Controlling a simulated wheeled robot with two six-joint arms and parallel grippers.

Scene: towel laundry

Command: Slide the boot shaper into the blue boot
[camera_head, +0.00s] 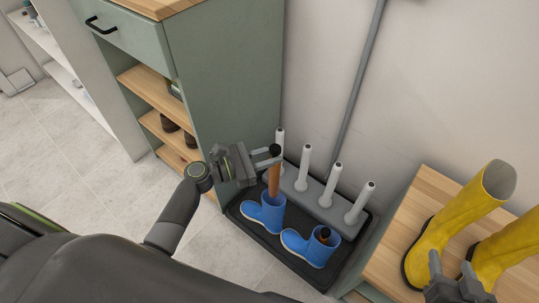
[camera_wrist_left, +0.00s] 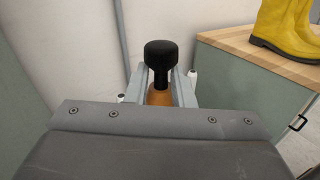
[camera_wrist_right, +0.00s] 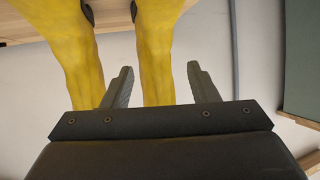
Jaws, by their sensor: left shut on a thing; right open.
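My left gripper (camera_head: 268,156) is shut on the boot shaper (camera_head: 273,180), an upright orange-brown stick with a black knob. The knob (camera_wrist_left: 160,55) and a bit of the shaper's body show between the fingers in the left wrist view. The shaper's lower end is hidden at the opening of the left blue boot (camera_head: 266,214), so how deep it sits cannot be told. A second blue boot (camera_head: 311,247) stands to the right with a brown, dark-topped thing in its opening. My right gripper (camera_wrist_right: 160,88) is open and empty, near the yellow boots.
The blue boots stand on a black tray (camera_head: 241,225) before a grey rack with upright pegs (camera_head: 338,170). Yellow boots (camera_head: 449,225) stand on a wooden-topped bench (camera_head: 402,230) at right. A green cabinet (camera_head: 225,85) with shelves stands behind left. Floor is clear at left.

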